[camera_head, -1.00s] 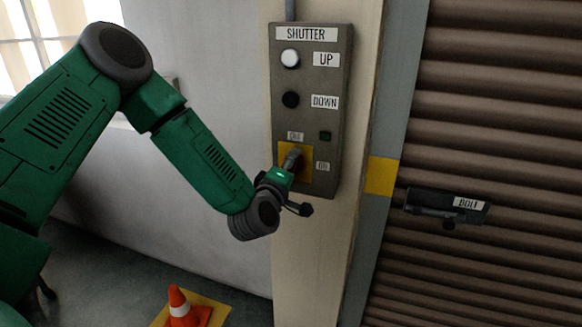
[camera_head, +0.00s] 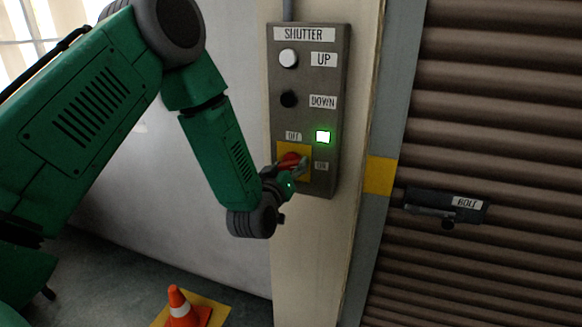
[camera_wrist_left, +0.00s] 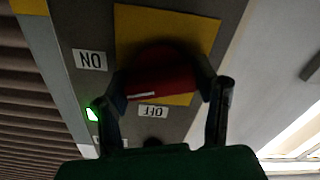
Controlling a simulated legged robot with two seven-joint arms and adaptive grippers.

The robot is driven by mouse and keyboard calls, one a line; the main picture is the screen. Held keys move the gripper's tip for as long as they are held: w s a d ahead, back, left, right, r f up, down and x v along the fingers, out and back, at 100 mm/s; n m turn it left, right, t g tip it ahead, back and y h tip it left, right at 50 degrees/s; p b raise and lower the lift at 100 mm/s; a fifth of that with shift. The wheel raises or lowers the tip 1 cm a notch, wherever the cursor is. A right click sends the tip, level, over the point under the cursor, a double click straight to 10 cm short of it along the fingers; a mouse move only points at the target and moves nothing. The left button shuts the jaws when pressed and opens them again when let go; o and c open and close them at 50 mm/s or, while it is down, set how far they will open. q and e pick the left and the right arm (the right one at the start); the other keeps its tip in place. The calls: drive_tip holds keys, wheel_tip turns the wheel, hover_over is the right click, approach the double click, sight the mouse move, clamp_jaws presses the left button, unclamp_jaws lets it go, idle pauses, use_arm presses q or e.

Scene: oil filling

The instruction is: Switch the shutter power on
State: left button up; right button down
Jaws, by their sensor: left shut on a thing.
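The grey shutter control box (camera_head: 308,75) is on the post, with OFF and ON labels beside its lower yellow plate (camera_head: 283,149). A red rotary knob (camera_head: 289,160) sits on that plate; it also shows in the left wrist view (camera_wrist_left: 160,75), with a white mark running roughly left-right. The green lamp (camera_head: 323,137) above the ON label is lit; it also glows in the left wrist view (camera_wrist_left: 92,114). My left gripper (camera_head: 296,168) is shut on the knob, with one finger on each side in the left wrist view (camera_wrist_left: 163,97). My right gripper is out of view.
A white UP button (camera_head: 289,58) and a black DOWN button (camera_head: 289,99) are above the knob. A bolt (camera_head: 445,206) is on the brown shutter (camera_head: 500,110) to the right. An orange cone (camera_head: 183,308) stands on the floor at lower left.

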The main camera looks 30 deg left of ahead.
use_arm(q)
drive_tip(key=shift+s+f+m, duration=0.1)
drive_tip(key=shift+f+m, duration=0.1)
drive_tip(key=shift+m, duration=0.8)
drive_tip(key=shift+s+f+m, duration=0.1)
drive_tip(key=shift+f+m, duration=0.1)
drive_tip(key=shift+m, duration=0.8)
drive_tip(key=o, duration=1.2)
drive_tip(key=shift+w+r, duration=0.15)
drive_tip(key=shift+s+d, duration=0.1)
drive_tip(key=shift+s, duration=0.3)
drive_tip(key=v, duration=1.1)
